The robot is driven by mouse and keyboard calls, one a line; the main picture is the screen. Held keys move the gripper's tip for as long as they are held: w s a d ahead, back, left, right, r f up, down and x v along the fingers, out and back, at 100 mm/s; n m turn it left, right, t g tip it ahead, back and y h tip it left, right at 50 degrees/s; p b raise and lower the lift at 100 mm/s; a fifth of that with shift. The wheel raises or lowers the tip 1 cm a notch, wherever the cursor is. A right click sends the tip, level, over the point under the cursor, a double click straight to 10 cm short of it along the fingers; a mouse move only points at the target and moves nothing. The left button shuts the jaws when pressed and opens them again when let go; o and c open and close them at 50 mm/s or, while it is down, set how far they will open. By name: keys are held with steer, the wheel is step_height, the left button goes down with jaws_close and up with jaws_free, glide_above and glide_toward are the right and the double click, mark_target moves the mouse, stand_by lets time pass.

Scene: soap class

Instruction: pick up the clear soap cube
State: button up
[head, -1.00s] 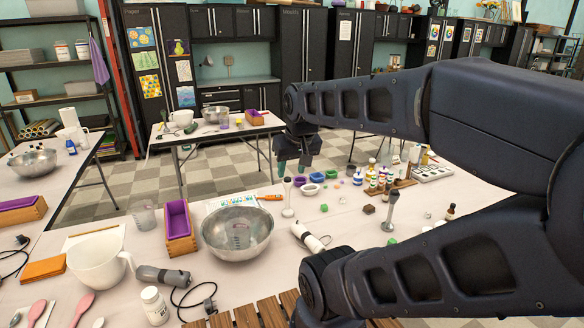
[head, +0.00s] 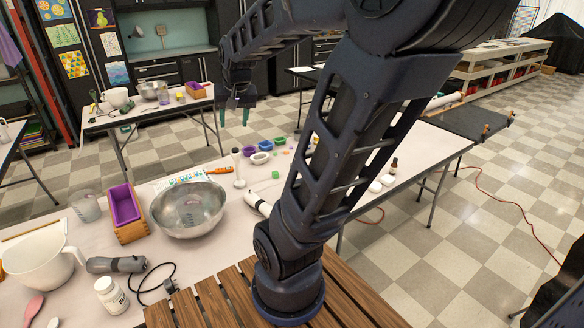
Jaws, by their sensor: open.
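My gripper (head: 234,117) hangs in the air beyond the near table, its two teal-tipped fingers apart with nothing between them. I cannot pick out the clear soap cube for certain. My own arm crosses the middle of the view and hides much of the table's right half. Two small pale items, one of them a whitish piece (head: 388,180), lie to the right of my arm near the table's right part. They are too small to tell whether either is clear soap. My gripper is well to the left of them.
A metal bowl (head: 188,209), a purple-lined wooden mold (head: 124,213), a white pitcher (head: 42,262) and a grey hand blender (head: 115,264) crowd the table's left. Small coloured bowls (head: 262,145) stand at the far edge. A dark bottle (head: 394,165) stands right of my arm.

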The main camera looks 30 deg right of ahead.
steer(key=w+d+f+m+g, duration=0.1)
steer(key=w+d+f+m, duration=0.1)
steer(key=w+d, duration=0.3)
steer(key=w+d+f+m, duration=0.2)
steer(key=w+d+f, duration=0.1)
steer(key=w, duration=0.4)
steer(key=m+g+h, duration=0.3)
steer(key=m+h, duration=0.2)
steer(key=m, duration=0.6)
glide_above(292, 165)
steer(key=w+a, duration=0.1)
steer(key=a, duration=0.1)
step_height(292, 165, down, 35)
steer(key=shift+r, duration=0.15)
steer(key=shift+s+x, duration=0.15)
steer(key=shift+x, duration=1.2)
steer(key=shift+s+x, duration=0.15)
steer(key=shift+x, duration=1.2)
jaws_close()
